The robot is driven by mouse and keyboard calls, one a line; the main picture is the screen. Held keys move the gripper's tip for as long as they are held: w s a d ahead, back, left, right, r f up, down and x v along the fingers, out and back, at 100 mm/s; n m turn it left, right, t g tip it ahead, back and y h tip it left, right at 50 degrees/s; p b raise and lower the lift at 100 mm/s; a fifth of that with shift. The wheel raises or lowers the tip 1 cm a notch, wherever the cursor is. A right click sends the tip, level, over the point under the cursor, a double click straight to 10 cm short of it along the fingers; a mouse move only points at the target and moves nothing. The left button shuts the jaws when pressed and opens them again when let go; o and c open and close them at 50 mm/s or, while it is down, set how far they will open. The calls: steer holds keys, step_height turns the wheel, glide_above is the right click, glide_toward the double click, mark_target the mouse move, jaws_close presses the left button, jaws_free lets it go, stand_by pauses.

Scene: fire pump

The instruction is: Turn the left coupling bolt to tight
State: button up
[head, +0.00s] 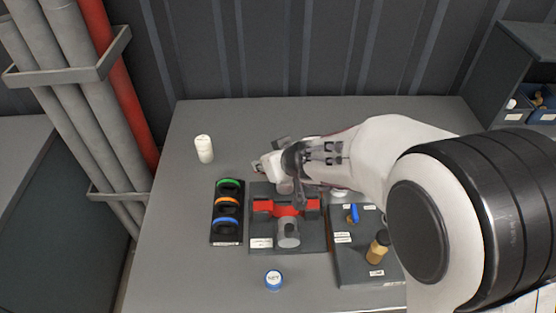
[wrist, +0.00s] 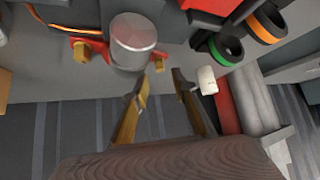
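The red coupling (head: 286,210) sits on a dark base plate on the table, with a grey cylinder (head: 288,233) in front. In the wrist view, two brass hex bolts flank a grey cylinder end (wrist: 134,40). The bolt on the ring-holder side, the left coupling bolt (wrist: 158,63), is on the right in this view. The other bolt (wrist: 81,52) is on the left. My gripper (wrist: 163,80) is open and empty, its fingertips just short of the left bolt, which is nearer the left finger. In the head view my wrist hides the bolts and fingertips.
A holder with green, orange and blue rings (head: 228,206) stands left of the coupling. A white bottle (head: 204,149) stands behind it. A tray (head: 352,268) with a wooden-handled tool (head: 378,247) lies right. Table left is clear.

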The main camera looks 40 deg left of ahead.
steer(key=shift+v, duration=3.7)
steer(key=c, duration=0.3)
steer(key=s+a+f+n+g+h, duration=0.15)
steer(key=a+n, duration=0.25)
steer(key=a, duration=0.5)
steer(key=shift+w+d+r+m+h, duration=0.1)
steer(key=shift+w+d+m+h, duration=0.7)
steer(key=shift+m, duration=0.2)
steer(key=shift+w+d+r+m+h, duration=0.15)
steer(key=shift+w+d+m+h, duration=0.5)
steer(key=shift+w+d+m, duration=0.3)
